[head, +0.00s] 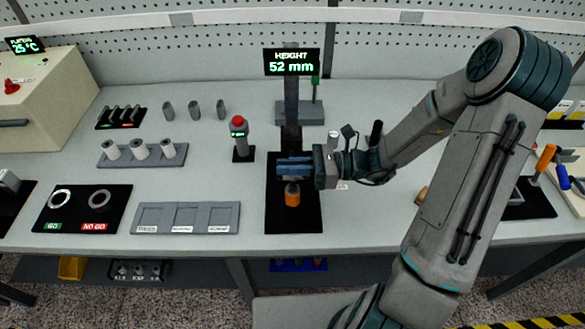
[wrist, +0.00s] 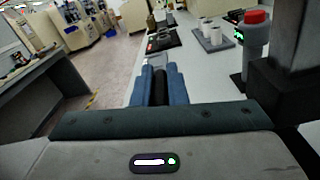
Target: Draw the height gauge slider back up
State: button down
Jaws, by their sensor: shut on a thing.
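The height gauge is a dark upright post (head: 291,100) on a black base plate (head: 282,222). Its display (head: 292,62) reads HEIGHT 52 mm. My gripper (head: 293,168) is in front of the post, low on it, with its blue fingers level. In the wrist view my gripper (wrist: 161,82) is shut on a dark piece (wrist: 161,92) between the fingers, which I take to be the slider. Most of the slider is hidden by the fingers. An orange cylinder (head: 292,197) stands on the base plate just below the fingers; whether the slider touches it cannot be told.
A red-topped signal post (head: 239,136) stands left of the gauge. White spools on a grey rack (head: 143,155), a grey three-compartment tray (head: 186,218) and a GO/NO GO board (head: 82,213) lie further left. The bench is clear immediately left of the base plate.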

jog(key=shift+r+p, duration=4.95)
jog(key=shift+r, duration=2.7)
jog(key=shift+p, duration=0.3)
jog(key=c, duration=1.6)
grip_release()
jog(key=shift+o, duration=0.7)
jog(key=shift+d, duration=0.1)
jog(key=d, duration=0.6)
jog(key=shift+s+d, duration=0.15)
jog(key=shift+d, duration=0.25)
